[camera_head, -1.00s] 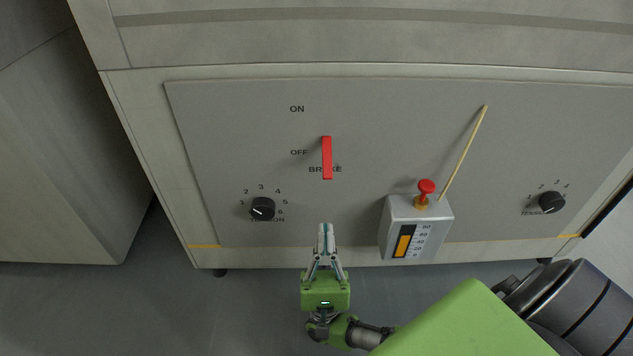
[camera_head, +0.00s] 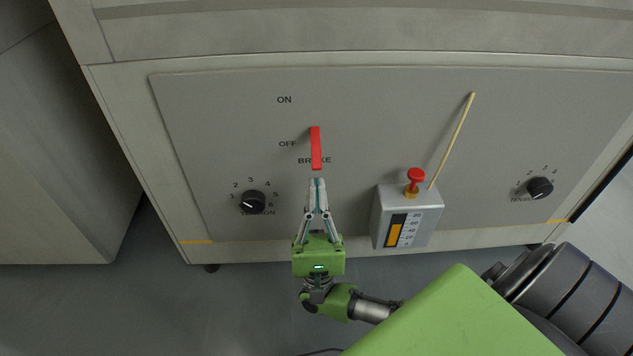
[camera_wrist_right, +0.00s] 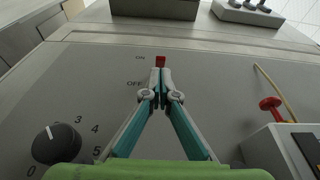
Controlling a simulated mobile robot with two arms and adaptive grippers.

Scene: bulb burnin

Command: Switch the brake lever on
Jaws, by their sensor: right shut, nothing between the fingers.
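The red brake lever (camera_head: 316,148) stands on the grey panel, beside the OFF mark and over the BRAKE label. In the right wrist view the lever's red end (camera_wrist_right: 160,61) shows just beyond my fingertips. My right gripper (camera_head: 317,181) is shut and empty, its fingertips just below the lever's lower end in the head view. I cannot tell whether they touch it. The ON mark (camera_head: 284,100) is printed above OFF. My left gripper is not in view.
A black knob (camera_head: 253,202) is left of my right gripper. A grey gauge box (camera_head: 424,222) with a red plunger (camera_head: 416,175) stands to the right, with a thin stick (camera_head: 452,140) behind it. Another knob (camera_head: 540,188) is far right. The panel above the lever is clear.

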